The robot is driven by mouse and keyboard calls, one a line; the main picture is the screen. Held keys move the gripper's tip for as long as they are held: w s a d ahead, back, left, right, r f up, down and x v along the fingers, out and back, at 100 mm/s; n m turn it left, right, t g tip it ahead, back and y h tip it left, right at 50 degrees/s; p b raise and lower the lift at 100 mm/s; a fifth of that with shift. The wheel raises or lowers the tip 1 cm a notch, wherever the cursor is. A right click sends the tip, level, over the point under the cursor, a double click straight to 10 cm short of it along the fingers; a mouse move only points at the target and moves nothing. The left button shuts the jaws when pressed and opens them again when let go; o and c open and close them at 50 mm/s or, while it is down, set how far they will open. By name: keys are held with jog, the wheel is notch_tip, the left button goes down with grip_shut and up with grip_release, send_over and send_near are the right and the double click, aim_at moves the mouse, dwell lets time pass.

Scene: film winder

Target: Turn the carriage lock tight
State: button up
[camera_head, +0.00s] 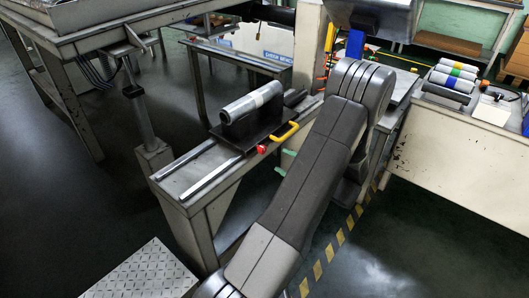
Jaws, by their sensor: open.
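The carriage (246,132) is a dark plate on two rails, with a light roll on top. A yellow handle (285,136) stands at its right side. A small red knob (261,149), which looks like the carriage lock, sits at its front right corner. I cannot tell how tight it is. My gripper (284,161) is mostly hidden behind my arm. Two green tips show at the arm's left edge, apart from each other, right of and slightly below the red knob. They look open and empty, not touching the knob.
The carriage rails (187,187) run along a narrow grey bench, bare at the near end. A white bench (440,135) with several rolls stands at the right. A metal table (110,33) is at upper left. The dark floor (70,190) at left is clear.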

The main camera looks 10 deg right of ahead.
aim_at(264, 151)
jog(key=b+x, duration=0.1)
jog(key=x, duration=0.7)
jog(key=shift+w+a, duration=0.25)
jog(key=shift+w, duration=0.05)
jog(key=c, duration=1)
